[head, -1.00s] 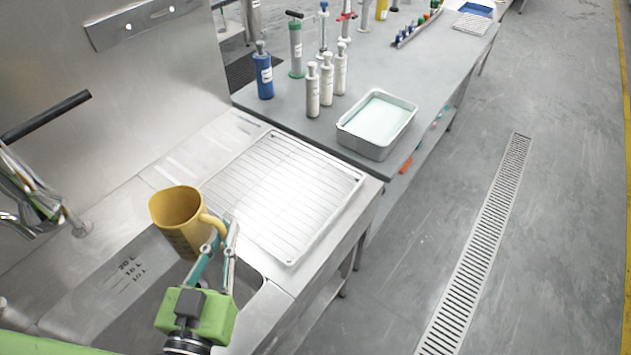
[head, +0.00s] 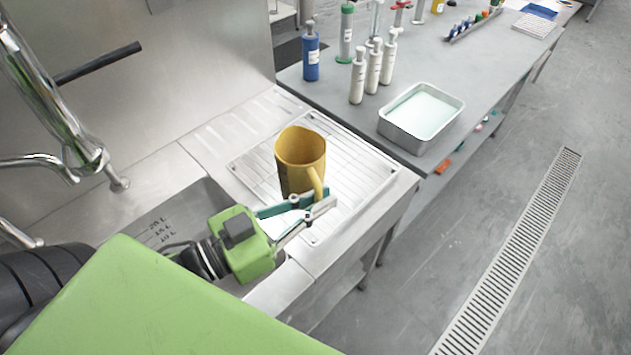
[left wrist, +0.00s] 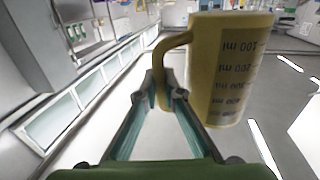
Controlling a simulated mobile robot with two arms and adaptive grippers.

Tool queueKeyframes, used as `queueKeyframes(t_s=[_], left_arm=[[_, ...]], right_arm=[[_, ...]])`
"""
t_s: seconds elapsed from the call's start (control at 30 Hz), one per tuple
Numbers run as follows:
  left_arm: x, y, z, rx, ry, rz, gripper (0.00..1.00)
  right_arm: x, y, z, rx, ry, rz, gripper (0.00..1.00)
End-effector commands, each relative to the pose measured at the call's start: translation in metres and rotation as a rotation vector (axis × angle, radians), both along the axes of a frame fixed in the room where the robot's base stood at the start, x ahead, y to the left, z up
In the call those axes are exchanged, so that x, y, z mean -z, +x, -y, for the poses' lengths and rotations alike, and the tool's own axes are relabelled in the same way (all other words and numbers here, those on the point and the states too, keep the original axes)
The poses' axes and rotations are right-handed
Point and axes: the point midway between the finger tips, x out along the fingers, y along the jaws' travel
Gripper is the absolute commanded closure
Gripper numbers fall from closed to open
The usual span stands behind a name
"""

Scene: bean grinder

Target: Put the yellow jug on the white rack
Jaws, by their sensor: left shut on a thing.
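The yellow jug (head: 299,160) is upright, in front of the white rack in the head view. My left gripper (head: 322,200) is shut on its handle. In the left wrist view the jug (left wrist: 226,70) shows its measuring marks, and the fingertips (left wrist: 165,88) are at its handle. The white rack (head: 362,166) lies on the steel counter beside the sink, partly hidden behind the jug and gripper. The jug appears over the rack; I cannot tell whether its base touches it. My right gripper is not in view.
The sink basin (head: 165,222) is left of the rack, with a tap (head: 75,150) above it. A grey table behind holds a metal tray (head: 421,117), a blue bottle (head: 311,52) and several pale bottles (head: 373,66). The rack's right part is bare.

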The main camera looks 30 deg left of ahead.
Motion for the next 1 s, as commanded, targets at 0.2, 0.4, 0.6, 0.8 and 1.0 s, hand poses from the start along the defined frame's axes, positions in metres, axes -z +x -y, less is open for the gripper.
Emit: queueKeyframes(t_s=[0.2, 0.4, 0.6, 0.8, 1.0], left_arm=[[0.020, 0.047, -0.024, -0.002, 0.005, 0.005, 1.00], [0.053, 0.081, -0.041, -0.004, 0.001, 0.002, 1.00], [0.078, 0.099, -0.051, -0.003, 0.001, 0.003, 1.00], [0.090, 0.107, -0.055, -0.002, 0.001, 0.002, 1.00], [0.115, 0.108, -0.055, -0.003, -0.002, 0.000, 1.00]], right_arm=[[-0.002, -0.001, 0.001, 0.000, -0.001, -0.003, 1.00], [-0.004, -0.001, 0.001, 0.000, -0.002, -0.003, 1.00], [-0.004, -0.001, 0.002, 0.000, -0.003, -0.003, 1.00], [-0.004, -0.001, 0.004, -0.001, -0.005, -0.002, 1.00], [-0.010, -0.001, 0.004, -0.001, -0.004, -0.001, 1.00]])
